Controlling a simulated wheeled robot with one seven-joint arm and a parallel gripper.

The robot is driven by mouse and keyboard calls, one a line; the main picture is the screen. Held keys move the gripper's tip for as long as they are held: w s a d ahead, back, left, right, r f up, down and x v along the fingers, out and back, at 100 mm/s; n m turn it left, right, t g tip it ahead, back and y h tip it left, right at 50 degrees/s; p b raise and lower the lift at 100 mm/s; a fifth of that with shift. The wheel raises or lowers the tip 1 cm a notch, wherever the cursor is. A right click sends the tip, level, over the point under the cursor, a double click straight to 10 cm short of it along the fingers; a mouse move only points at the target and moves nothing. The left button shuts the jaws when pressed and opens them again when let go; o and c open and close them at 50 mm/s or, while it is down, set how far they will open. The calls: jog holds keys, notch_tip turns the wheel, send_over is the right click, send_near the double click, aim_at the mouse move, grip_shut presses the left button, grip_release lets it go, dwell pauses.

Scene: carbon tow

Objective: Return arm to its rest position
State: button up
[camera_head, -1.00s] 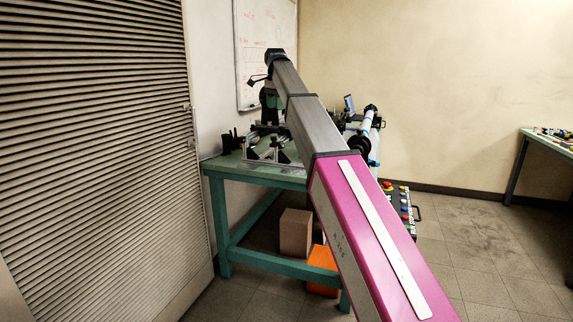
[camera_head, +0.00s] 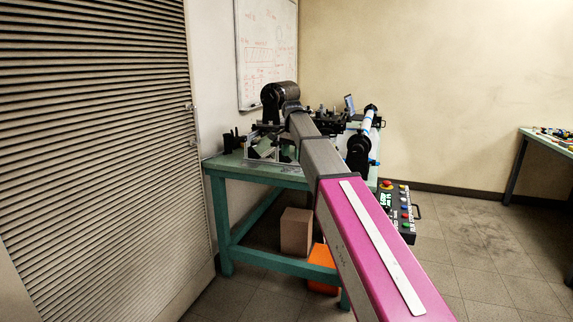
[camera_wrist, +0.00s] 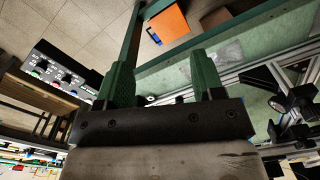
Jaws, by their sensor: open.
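My gripper (camera_wrist: 162,78) shows in the wrist view with its two green fingers apart and nothing between them. In the head view my magenta and grey arm reaches forward to the green workbench (camera_head: 262,174), and my gripper is hidden there. A dark rounded cylinder (camera_head: 280,95) shows at the far end of the arm; I cannot tell what it belongs to. In the wrist view the bench edge and a strip of its green top lie beyond the fingers, with metal rails (camera_wrist: 262,75) at the right.
A control box with coloured buttons (camera_head: 397,212) sits right of my arm. A cardboard box (camera_head: 296,232) and an orange bin (camera_head: 322,262) are under the bench. A louvred shutter (camera_head: 100,150) stands at left. The floor at right is clear up to another table (camera_head: 550,138).

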jog(key=s+d+f+n, duration=0.3)
jog(key=s+d+f, duration=0.2)
jog(key=s+f, duration=0.5)
jog(key=s+d+f+n, duration=0.2)
jog(key=s+d+f, duration=0.4)
jog(key=s+f, duration=0.4)
jog(key=s+d+f+n, duration=0.3)
jog(key=s+d+f, duration=0.2)
jog(key=s+f, duration=0.6)
notch_tip(320, 180, down, 7)
jog(key=shift+d+f+n, duration=0.15)
jog(key=shift+d+n, duration=0.15)
jog(key=shift+d, duration=0.1)
